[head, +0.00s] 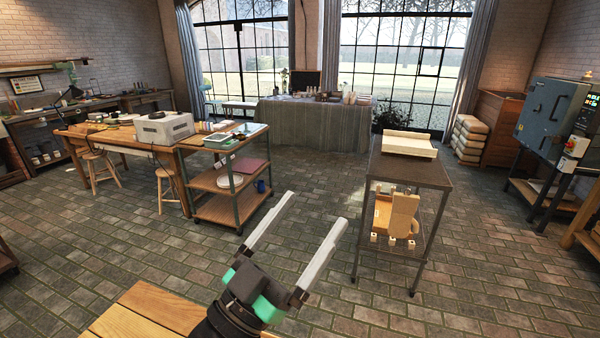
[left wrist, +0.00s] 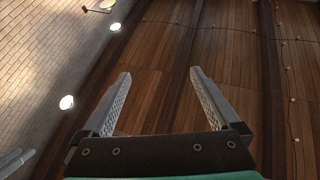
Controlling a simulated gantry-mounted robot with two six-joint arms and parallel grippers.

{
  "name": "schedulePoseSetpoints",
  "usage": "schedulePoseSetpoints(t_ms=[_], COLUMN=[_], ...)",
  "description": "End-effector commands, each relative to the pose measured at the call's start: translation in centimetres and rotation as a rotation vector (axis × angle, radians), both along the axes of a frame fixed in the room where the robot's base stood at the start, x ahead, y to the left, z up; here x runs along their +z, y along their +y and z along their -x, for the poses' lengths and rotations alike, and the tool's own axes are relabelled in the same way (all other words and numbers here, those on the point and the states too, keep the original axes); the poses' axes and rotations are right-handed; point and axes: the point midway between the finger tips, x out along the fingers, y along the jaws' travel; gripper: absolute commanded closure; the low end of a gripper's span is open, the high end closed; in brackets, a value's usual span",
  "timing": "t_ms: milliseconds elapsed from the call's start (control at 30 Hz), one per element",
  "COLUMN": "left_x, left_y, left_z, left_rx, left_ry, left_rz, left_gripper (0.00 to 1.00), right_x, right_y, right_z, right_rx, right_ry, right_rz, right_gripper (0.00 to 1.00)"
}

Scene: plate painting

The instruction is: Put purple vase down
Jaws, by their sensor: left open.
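My left gripper (head: 315,232) is open and empty in the head view, its two pale fingers spread wide in front of the brick floor. In the left wrist view its fingers (left wrist: 160,78) are apart with nothing between them, against a wooden ceiling. I cannot make out a purple vase in either view.
A wooden table edge (head: 150,312) is at the bottom. A shelved cart (head: 232,180) stands left of centre, and a metal stand with a dark top (head: 410,171) stands at right. A cloth-covered table (head: 315,122) is by the windows. Brick floor lies clear between.

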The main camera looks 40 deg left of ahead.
Motion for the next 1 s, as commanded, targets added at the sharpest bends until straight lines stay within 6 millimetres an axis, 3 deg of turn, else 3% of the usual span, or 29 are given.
schedulePoseSetpoints(t_ms=[33,100,200,267,733,933,1000], left_x=[5.1,9.9,14.2,15.5,16.1,17.9,15.6], left_y=[-1.6,-3.1,-4.3,-4.6,-4.7,-5.2,-5.4], left_z=[1.2,2.9,5.0,5.8,6.2,8.0,6.6], left_rx=[-0.032,-0.065,-0.094,-0.105,-0.102,-0.082,-0.079], left_ry=[-0.094,-0.181,-0.261,-0.287,-0.298,-0.442,-0.432], left_rz=[0.005,0.021,0.044,0.053,0.05,-0.016,-0.037], left_gripper=[0.04,0.04,0.04,0.04,0.01,0.01,0.01], right_x=[0.0,0.0,0.0,0.0,0.0,0.0,0.0], right_y=[0.0,0.0,0.0,0.0,0.0,0.0,0.0], right_z=[0.0,0.0,0.0,0.0,0.0,0.0,0.0], right_rx=[0.0,0.0,0.0,0.0,0.0,0.0,0.0], right_ry=[0.0,0.0,0.0,0.0,0.0,0.0,0.0], right_rz=[0.0,0.0,0.0,0.0,0.0,0.0,0.0], right_gripper=[0.5,0.5,0.5,0.5,0.5,0.5,0.5])
